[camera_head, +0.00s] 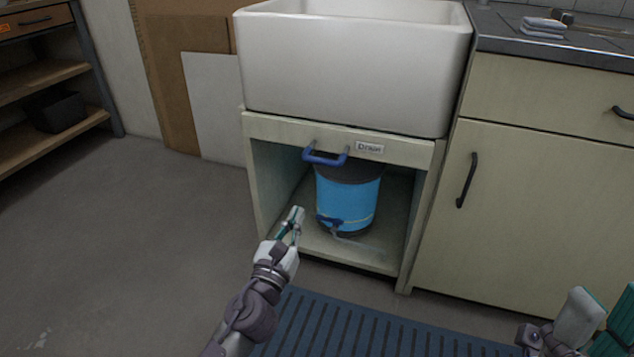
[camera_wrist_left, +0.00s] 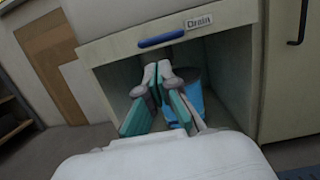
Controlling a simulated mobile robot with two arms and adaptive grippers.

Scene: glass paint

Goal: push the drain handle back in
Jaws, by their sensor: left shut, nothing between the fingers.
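The blue drain handle (camera_head: 325,158) sticks out from the front rail of the sink cabinet, just left of a label reading "Drain" (camera_head: 369,148). It also shows in the left wrist view as a blue bar (camera_wrist_left: 161,38). My left gripper (camera_head: 295,214) is shut and empty, in front of the cabinet opening, below and left of the handle and apart from it. In the left wrist view its fingertips (camera_wrist_left: 157,68) meet below the handle. Part of my right gripper (camera_head: 588,320) shows at the lower right corner, far from the handle; its fingertips are not clear.
A blue bucket (camera_head: 347,198) with a tap stands inside the open cabinet. The white sink (camera_head: 350,75) sits above. A closed cupboard (camera_head: 530,210) is at right, a blue ribbed mat (camera_head: 340,328) lies in front, and shelves (camera_head: 50,75) stand far left. The floor at left is clear.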

